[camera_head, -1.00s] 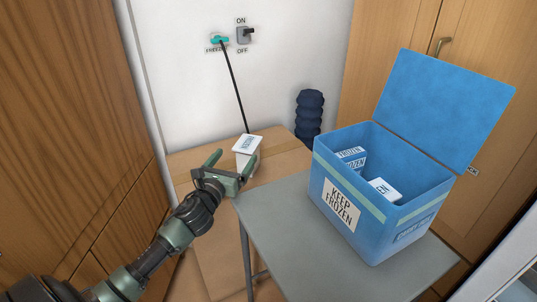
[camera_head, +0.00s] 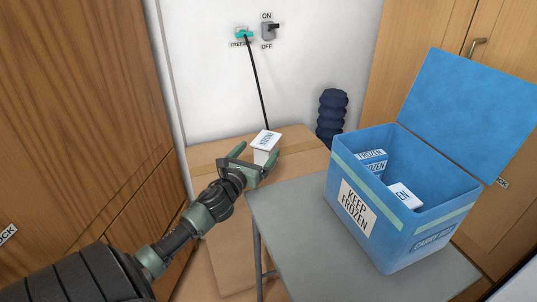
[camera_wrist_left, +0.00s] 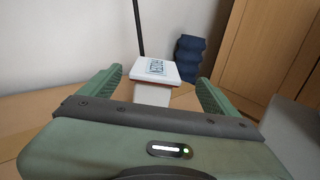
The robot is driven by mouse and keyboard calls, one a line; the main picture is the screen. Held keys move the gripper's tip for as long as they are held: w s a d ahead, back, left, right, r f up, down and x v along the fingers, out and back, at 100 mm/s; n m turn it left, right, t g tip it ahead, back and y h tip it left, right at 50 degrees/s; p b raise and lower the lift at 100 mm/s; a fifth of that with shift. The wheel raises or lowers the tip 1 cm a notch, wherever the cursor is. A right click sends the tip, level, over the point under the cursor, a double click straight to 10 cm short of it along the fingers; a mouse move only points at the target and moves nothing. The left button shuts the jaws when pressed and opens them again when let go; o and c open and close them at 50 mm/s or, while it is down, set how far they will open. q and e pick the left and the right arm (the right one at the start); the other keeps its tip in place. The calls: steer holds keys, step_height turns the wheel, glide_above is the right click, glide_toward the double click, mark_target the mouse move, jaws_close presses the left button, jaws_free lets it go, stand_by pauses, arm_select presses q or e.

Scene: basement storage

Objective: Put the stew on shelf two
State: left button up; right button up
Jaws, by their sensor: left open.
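In the left wrist view the tub's lid (camera_wrist_left: 158,70) shows between and beyond the two fingers, with clear gaps on both sides. My right gripper is not in view. No numbered shelf is visible.
A blue open carry box (camera_head: 352,243) marked KEEP FROZEN holds several white-and-blue packs and stands on a grey table (camera_head: 290,240). A black cord (camera_head: 257,80) runs down the wall behind the tub. A dark ribbed object (camera_head: 331,118) stands behind. Wooden cabinets (camera_head: 100,90) flank both sides.

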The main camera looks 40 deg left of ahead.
mark_target(266, 139)
arm_select(q)
steer(key=shift+x, duration=1.45)
steer(key=x, duration=0.1)
steer(key=b+x, duration=0.1)
steer(key=x, duration=0.3)
steer(key=shift+a+f, duration=0.3)
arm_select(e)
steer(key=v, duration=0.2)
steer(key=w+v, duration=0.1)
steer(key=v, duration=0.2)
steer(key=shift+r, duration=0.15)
arm_select(q)
steer(key=shift+s, duration=0.1)
jaws_close()
steer(key=shift+r, duration=0.1)
